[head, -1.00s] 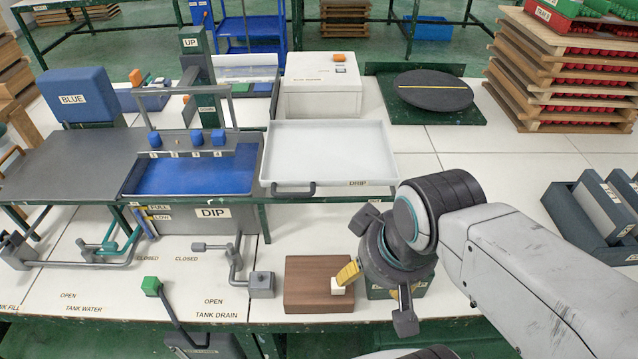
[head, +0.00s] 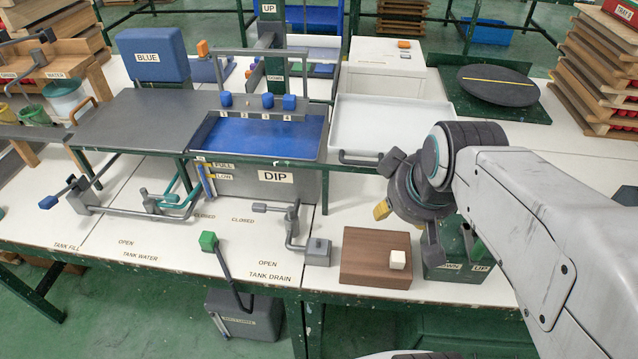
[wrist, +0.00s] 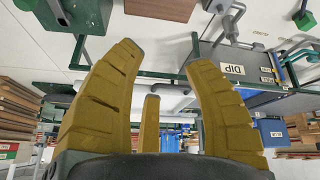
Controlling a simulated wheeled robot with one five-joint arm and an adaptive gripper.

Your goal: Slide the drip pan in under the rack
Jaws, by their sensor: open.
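The drip pan (head: 400,125) is a shallow white tray on the bench top, right of the blue dip tray (head: 255,137). Its dark handle (head: 358,160) sticks out at the front left. A grey upright frame (head: 306,75), which may be the rack, stands behind the dip tray near several blue knobs. I cannot tell whether a finger touches the pan.
The DIP tank (head: 250,185), pipes and a green-tipped lever (head: 208,241) are at left. A white box (head: 385,75) and turntable (head: 500,86) stand behind the pan.

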